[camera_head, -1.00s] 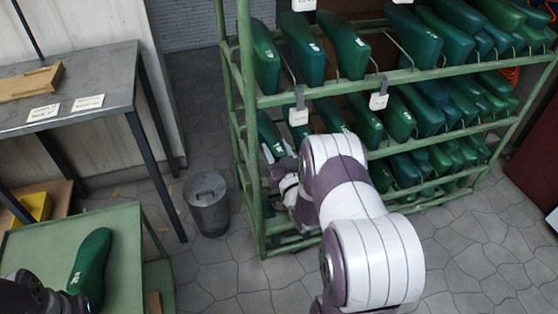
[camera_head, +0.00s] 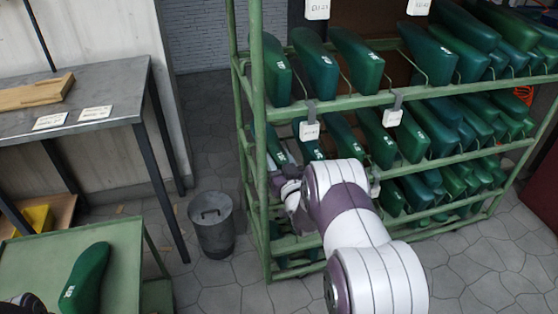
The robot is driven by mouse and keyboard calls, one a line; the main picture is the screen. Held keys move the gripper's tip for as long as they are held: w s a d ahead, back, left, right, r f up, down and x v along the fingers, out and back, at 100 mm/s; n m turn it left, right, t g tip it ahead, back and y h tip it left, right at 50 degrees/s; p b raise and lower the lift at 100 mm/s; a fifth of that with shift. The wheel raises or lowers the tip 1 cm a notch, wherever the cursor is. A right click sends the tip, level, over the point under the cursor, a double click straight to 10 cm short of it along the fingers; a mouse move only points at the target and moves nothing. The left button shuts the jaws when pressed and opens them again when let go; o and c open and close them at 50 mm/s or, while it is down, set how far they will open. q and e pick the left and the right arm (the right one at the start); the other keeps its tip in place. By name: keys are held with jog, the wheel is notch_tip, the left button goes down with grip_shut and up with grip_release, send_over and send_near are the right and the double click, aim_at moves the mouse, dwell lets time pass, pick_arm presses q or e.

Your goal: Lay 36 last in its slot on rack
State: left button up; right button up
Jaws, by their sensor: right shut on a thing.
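A green rack (camera_head: 258,120) stands at the centre and right, with green shoe lasts lying in slots on several tiers. My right gripper (camera_head: 282,165) is at the rack's left end, at middle-tier height. It is shut on a green last (camera_head: 274,146), which shows partly behind the rack's front post. Its number is too small to read, and I cannot tell if it rests on the bars. Another green last (camera_head: 84,279) lies on a green table (camera_head: 125,240) at lower left. My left gripper (camera_head: 27,302) is at the bottom left corner, mostly cut off.
A grey metal bin (camera_head: 212,226) stands on the floor left of the rack. A grey workbench (camera_head: 118,78) with a wooden piece (camera_head: 38,92) and paper labels is at upper left. White tags (camera_head: 309,131) hang on the rack bars.

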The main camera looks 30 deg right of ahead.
jog(key=shift+f+b, duration=0.35)
jog(key=shift+f, duration=0.1)
dwell(0.9)
jog(key=o, duration=1.1)
jog(key=s+p, duration=0.1)
jog(key=s, duration=0.3)
jog(key=s+a+f+p, duration=0.1)
jog(key=s+p, duration=0.1)
jog(key=s, duration=0.2)
jog(key=s+a+p, duration=0.1)
jog(key=s, duration=0.3)
jog(key=shift+s+a+f, duration=0.1)
jog(key=shift+s+f, duration=0.05)
jog(key=shift+s, duration=0.1)
